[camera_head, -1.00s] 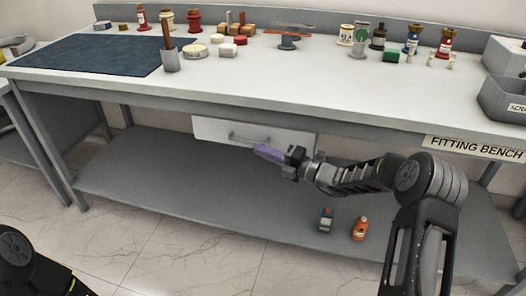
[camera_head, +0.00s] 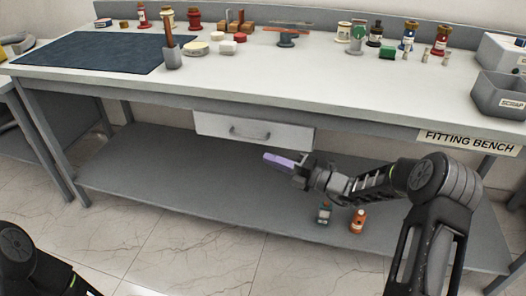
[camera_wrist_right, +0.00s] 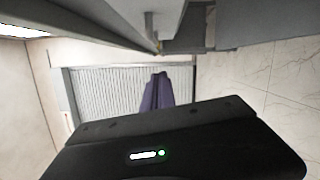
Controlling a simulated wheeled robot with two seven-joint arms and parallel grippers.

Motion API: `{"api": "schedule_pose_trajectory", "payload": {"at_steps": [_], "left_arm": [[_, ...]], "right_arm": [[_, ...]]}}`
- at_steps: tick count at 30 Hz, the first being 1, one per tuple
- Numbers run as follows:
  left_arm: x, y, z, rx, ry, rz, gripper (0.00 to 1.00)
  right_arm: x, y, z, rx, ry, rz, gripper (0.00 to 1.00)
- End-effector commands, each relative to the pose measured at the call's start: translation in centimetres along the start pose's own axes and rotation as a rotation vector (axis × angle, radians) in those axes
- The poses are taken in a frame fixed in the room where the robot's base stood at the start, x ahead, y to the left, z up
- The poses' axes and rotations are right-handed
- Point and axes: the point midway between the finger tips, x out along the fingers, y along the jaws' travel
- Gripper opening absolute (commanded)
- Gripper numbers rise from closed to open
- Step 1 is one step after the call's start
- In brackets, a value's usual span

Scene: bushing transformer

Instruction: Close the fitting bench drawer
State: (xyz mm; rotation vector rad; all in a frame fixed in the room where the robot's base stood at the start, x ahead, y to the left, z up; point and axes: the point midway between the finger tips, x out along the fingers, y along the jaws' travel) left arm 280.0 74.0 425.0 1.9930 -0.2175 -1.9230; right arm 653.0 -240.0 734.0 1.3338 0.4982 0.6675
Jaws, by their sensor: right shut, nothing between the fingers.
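The fitting bench drawer (camera_head: 254,131) is a white front with a dark bar handle (camera_head: 249,134), under the bench top in the head view. My right gripper (camera_head: 278,160), with purple fingers, is below and to the right of the handle, apart from the drawer. Its purple fingers (camera_wrist_right: 157,92) are shut and empty in the right wrist view. My left arm shows only at the lower left corner of the head view; its gripper is out of view.
The bench top (camera_head: 300,75) carries a dark mat (camera_head: 85,52), bottles, small blocks and grey bins (camera_head: 500,95). A teal bottle (camera_head: 324,212) and an orange bottle (camera_head: 358,221) stand on the lower shelf (camera_head: 200,185) near my right arm. The floor in front is clear.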

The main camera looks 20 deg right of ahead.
Motion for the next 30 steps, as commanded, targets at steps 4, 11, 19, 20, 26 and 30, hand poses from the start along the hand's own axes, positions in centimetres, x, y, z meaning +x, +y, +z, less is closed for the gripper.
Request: {"api": "schedule_pose_trajectory", "payload": {"at_steps": [4, 11, 19, 20, 26, 30], "left_arm": [[-0.3, 0.2, 0.0, 0.001, 0.000, 0.000, 0.67], [-0.5, 0.2, 0.0, 0.000, 0.000, 0.000, 0.67], [-0.5, 0.2, 0.0, 0.000, 0.000, 0.000, 0.67], [-0.5, 0.2, 0.0, 0.000, 0.000, 0.000, 0.67], [-0.5, 0.2, 0.0, 0.000, 0.000, 0.000, 0.67], [-0.5, 0.2, 0.0, 0.000, 0.000, 0.000, 0.67]], "right_arm": [[-3.2, 0.0, 0.0, 0.001, -0.001, -0.001, 0.00], [-5.7, 0.0, -0.2, 0.001, 0.003, 0.000, 0.00], [-5.9, -0.1, -0.2, 0.001, 0.004, 0.000, 0.00], [-5.9, -0.1, -0.2, 0.001, 0.004, 0.000, 0.00], [-5.9, -0.1, -0.2, 0.001, 0.004, 0.001, 0.00], [-5.9, -0.1, -0.2, -0.036, 0.003, -0.002, 0.00]]}}
